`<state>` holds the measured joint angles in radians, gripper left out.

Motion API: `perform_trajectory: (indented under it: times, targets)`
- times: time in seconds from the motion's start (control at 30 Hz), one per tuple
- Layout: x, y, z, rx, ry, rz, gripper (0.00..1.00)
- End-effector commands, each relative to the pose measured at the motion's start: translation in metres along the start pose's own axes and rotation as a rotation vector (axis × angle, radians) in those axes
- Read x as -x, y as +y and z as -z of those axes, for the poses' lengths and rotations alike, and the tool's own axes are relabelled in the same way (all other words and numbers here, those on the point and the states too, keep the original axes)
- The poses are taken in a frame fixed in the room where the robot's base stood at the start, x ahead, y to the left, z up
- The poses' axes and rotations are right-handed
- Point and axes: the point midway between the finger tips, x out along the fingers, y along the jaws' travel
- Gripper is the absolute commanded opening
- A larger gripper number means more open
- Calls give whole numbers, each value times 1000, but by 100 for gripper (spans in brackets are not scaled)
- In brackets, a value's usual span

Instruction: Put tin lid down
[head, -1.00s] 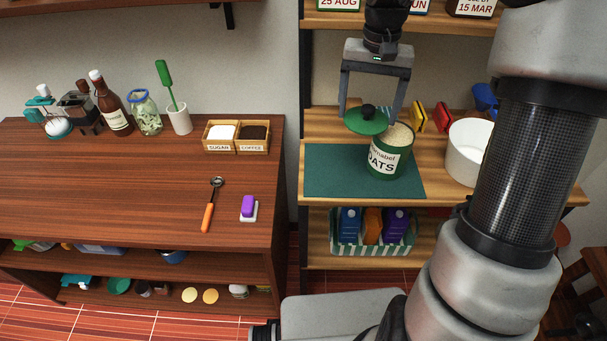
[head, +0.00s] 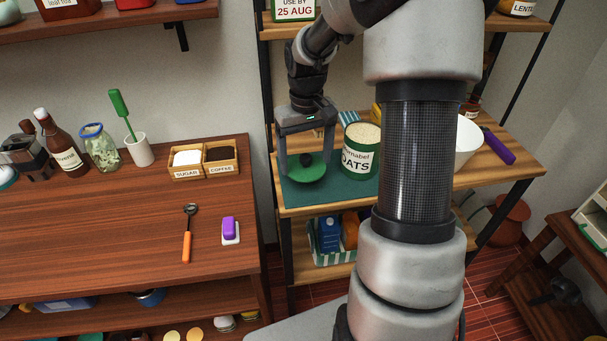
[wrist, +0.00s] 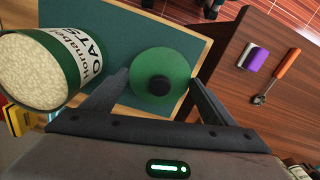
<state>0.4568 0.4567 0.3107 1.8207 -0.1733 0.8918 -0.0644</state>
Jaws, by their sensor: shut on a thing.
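The tin lid, a green disc with a black knob (head: 308,174), is gripped at its rim between the wide-set fingers of my gripper (head: 307,166). It looks level, knob up, over the left part of the dark green mat (head: 345,192); I cannot tell whether it touches the mat. In the wrist view the lid (wrist: 160,58) sits between both fingertips. The open oats tin (head: 358,158), full of pale oats, stands upright just right of the lid. It also shows at the left of the wrist view (wrist: 40,70).
The wooden shelf (head: 515,172) bears the mat, with a white bowl (head: 467,143) farther right. A shelf post stands left of the mat. The brown counter (head: 110,225) holds a sugar and coffee box (head: 203,160), an orange-handled spoon (head: 187,240) and a purple-and-white block (head: 230,230).

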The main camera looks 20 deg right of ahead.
Motion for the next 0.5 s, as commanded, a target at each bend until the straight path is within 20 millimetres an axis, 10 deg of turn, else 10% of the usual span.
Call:
perform_trajectory:
  times: [0.5]
  targets:
    - [-46, 0, 0, -1, 1, -1, 57]
